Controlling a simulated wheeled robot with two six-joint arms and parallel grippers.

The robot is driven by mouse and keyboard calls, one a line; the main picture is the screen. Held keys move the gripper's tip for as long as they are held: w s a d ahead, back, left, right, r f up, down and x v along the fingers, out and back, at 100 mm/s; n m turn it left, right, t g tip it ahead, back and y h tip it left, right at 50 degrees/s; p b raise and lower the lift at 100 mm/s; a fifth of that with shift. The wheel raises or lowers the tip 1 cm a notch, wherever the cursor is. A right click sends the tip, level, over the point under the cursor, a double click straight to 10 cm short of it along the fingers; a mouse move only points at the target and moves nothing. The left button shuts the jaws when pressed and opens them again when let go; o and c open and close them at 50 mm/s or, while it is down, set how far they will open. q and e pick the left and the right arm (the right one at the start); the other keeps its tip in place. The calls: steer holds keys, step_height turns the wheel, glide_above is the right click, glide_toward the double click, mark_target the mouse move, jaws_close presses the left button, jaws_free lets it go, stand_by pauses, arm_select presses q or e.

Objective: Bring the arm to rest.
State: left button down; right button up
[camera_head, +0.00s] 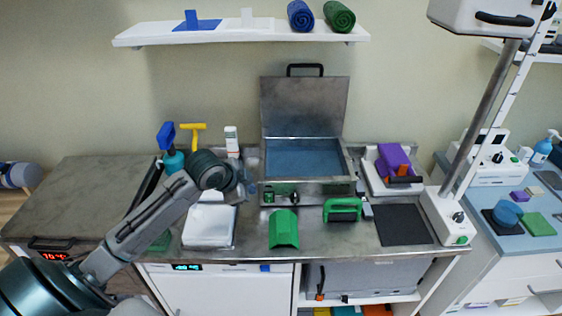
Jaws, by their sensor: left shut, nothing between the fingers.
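My left arm (140,222) comes in from the lower left and reaches over the metal worktop (325,245). Its left gripper (243,190) is small and partly hidden by the dark wrist. It is shut and empty, above the back of a white tray (208,228), in front of a white bottle (232,140) and left of the open metal box. I cannot tell whether it touches anything. My right gripper is not in view.
An open metal box (304,105) with its lid up stands right of the gripper. A teal bottle (173,162) stands behind the arm. The left counter (85,190) is mostly bare.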

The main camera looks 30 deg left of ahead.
arm_select(q)
steer(key=shift+f, duration=0.1)
steer(key=s+d+f+n+g, duration=0.1)
steer(key=s+d+f+n, duration=0.1)
steer(key=s+d+f, duration=0.4)
steer(key=s+d+f+n+g, duration=0.1)
steer(key=s+d+f+n, duration=0.1)
steer(key=s+f, duration=0.4)
steer(key=s+d+n+g+y, duration=0.1)
steer(key=s+d+n, duration=0.15)
steer(key=s, duration=0.55)
steer(key=s+d+n+g+y, duration=0.1)
steer(key=s+d+n, duration=0.15)
steer(key=s, duration=0.55)
steer(key=a+f+g+b, duration=0.1)
steer(key=a+f+b, duration=0.1)
steer(key=f, duration=1.6)
steer(key=a+f+g+b, duration=0.1)
steer(key=a+f, duration=0.1)
steer(key=f, duration=1.6)
steer(key=s+f+b, duration=0.2)
steer(key=s+f, duration=1.6)
steer(key=f, duration=0.2)
steer(key=shift+a+n+g+b, duration=0.3)
steer(key=shift+a+n+b, duration=0.05)
steer(key=shift+a+n, duration=0.05)
